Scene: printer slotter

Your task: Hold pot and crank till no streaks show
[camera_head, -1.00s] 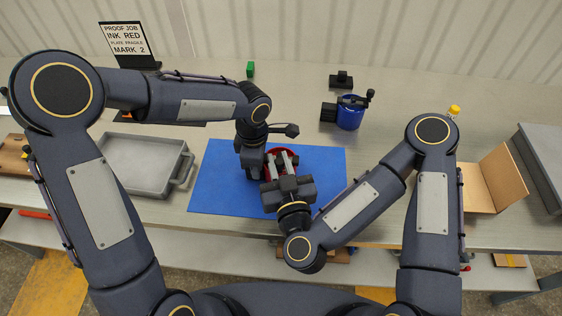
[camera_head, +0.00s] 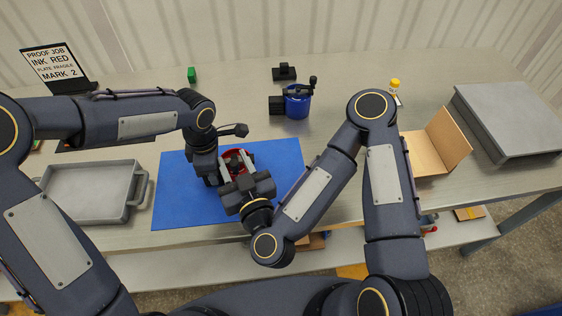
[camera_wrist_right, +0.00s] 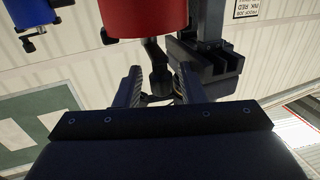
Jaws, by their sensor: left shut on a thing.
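A red pot (camera_head: 236,158) stands on the blue mat (camera_head: 285,156), largely hidden by my grippers in the head view. It also shows in the right wrist view (camera_wrist_right: 145,18). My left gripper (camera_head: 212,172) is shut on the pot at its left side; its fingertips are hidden. My right gripper (camera_head: 238,168) is over the pot from the front right. In the right wrist view its fingers (camera_wrist_right: 161,85) are spread, with the black crank handle (camera_wrist_right: 158,72) between them and gaps visible beside it. The inside of the pot, and any streaks, cannot be seen.
A blue pot (camera_head: 297,105) with a black crank stands behind the mat, near a black stand (camera_head: 284,74). A grey tray (camera_head: 95,198) lies left.

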